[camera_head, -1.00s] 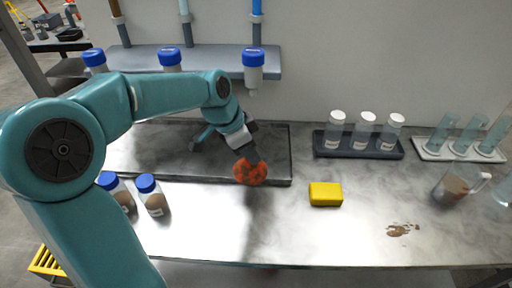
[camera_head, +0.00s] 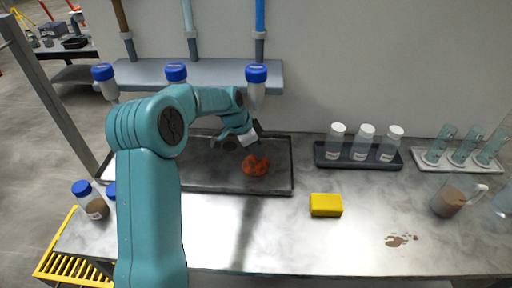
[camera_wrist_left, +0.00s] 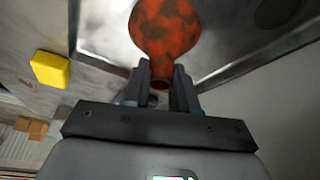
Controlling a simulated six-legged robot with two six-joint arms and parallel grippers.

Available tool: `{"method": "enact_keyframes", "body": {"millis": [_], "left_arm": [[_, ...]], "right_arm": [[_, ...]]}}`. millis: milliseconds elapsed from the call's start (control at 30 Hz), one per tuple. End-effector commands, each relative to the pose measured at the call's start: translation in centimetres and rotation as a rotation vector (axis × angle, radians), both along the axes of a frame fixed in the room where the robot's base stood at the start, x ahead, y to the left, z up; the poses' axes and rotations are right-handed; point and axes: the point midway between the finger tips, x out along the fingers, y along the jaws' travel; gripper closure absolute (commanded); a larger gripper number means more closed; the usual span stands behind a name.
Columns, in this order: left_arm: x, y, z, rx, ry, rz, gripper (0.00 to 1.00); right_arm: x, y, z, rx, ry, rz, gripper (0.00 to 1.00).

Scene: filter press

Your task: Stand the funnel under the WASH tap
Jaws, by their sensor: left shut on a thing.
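An orange-red funnel with dark mottling (camera_head: 256,166) is held by my left gripper (camera_head: 258,150) over the right part of the dark shallow tray (camera_head: 292,170). In the left wrist view the funnel (camera_wrist_left: 166,28) shows its round wide part, with its narrow stem between the closed fingers (camera_wrist_left: 161,82). I cannot tell whether it touches the tray. Blue-topped taps stand along the wall shelf: a left one (camera_head: 103,74), a middle one (camera_head: 176,73) and a right one (camera_head: 256,75). Their labels are not readable, so I cannot tell which is WASH. My right gripper is not in view.
A yellow sponge (camera_head: 325,205) lies right of the tray. A dark rack of white-capped bottles (camera_head: 319,160), a white rack of tubes (camera_head: 425,166) and a beaker of brown liquid (camera_head: 449,201) stand further right. A brown spill (camera_head: 401,240) lies near the front. Brown-filled jars (camera_head: 92,203) stand at left.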

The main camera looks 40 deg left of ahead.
Motion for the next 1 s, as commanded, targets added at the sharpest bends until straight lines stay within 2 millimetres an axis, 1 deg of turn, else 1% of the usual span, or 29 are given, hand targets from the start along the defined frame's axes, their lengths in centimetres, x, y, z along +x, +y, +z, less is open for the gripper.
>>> {"method": "enact_keyframes", "body": {"millis": [167, 200, 267, 533, 667, 767, 1000], "left_arm": [[0.0, 0.0, -0.4, 0.0, 0.0, 0.0, 1.0], [0.0, 0.0, -0.3, 0.0, 0.0, 0.0, 0.67], [0.0, 0.0, -0.3, 0.0, 0.0, 0.0, 0.48], [0.0, 0.0, -0.2, 0.0, 0.0, 0.0, 0.48], [0.0, 0.0, 0.3, 0.0, 0.0, 0.0, 0.48], [-0.4, 0.2, 1.4, 0.001, -0.002, 0.002, 0.48], [-1.9, 1.0, 5.6, 0.001, 0.0, 0.003, 0.48]], "right_arm": [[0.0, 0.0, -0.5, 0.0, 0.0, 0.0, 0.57], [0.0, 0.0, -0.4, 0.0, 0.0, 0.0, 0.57], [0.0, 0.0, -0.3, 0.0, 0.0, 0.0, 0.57], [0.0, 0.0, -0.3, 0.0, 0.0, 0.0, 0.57], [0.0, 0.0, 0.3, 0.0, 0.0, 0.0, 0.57], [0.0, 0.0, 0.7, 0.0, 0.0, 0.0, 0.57], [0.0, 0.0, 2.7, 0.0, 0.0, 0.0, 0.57]]}}
